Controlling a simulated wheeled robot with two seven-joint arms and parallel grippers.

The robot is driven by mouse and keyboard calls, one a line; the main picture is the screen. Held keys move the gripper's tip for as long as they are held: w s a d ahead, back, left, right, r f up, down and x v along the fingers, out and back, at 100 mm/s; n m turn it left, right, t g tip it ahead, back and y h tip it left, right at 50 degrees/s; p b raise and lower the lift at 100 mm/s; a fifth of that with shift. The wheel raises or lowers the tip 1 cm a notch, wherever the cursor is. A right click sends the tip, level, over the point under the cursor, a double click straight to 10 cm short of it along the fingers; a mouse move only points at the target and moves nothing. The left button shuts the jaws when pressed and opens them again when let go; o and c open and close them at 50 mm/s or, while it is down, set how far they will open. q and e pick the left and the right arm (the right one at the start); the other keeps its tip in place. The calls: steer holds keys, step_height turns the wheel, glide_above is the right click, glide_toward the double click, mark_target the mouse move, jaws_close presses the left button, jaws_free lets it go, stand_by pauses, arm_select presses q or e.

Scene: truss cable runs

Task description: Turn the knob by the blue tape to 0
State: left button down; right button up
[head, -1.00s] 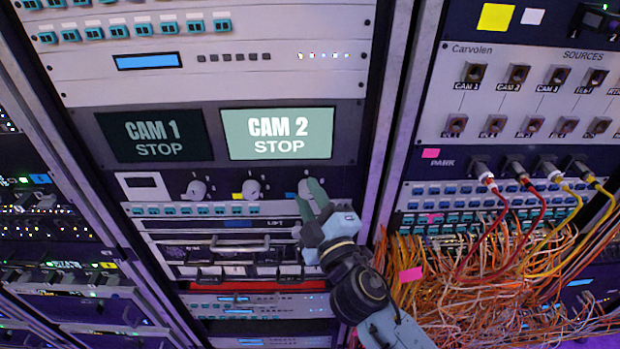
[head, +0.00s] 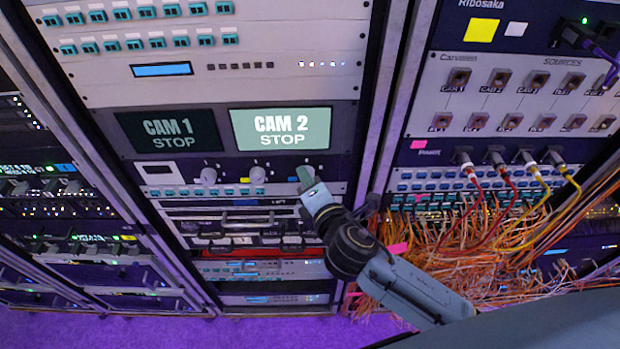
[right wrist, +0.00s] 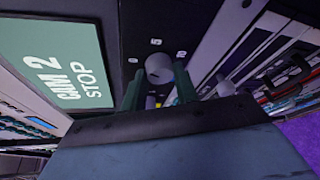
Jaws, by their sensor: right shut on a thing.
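A row of pale round knobs sits on the dark strip under the CAM screens: a left knob (head: 208,176), a middle knob (head: 257,175) and a right knob, mostly hidden by my gripper in the head view. My right gripper (head: 306,176) is at the right knob. In the right wrist view its green fingers stand on both sides of that grey knob (right wrist: 158,68), shut on it. My left gripper is not in view.
The CAM 2 screen (head: 281,129) and CAM 1 screen (head: 168,131) are just above the knobs. A drawer-like unit with a handle (head: 246,222) lies below. Orange and yellow cables (head: 480,235) hang in a tangle at the right, near my forearm.

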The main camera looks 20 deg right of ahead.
steer(key=n+g+h, duration=0.1)
steer(key=n, duration=0.2)
steer(key=shift+a+n+h, duration=0.1)
steer(key=shift+n+h, duration=0.2)
steer(key=shift+h, duration=0.1)
stand_by(0.4)
steer(key=o, duration=1)
steer(key=shift+c, duration=0.2)
steer(key=b+v, duration=0.1)
steer(key=v, duration=1.2)
steer(key=shift+r, duration=0.35)
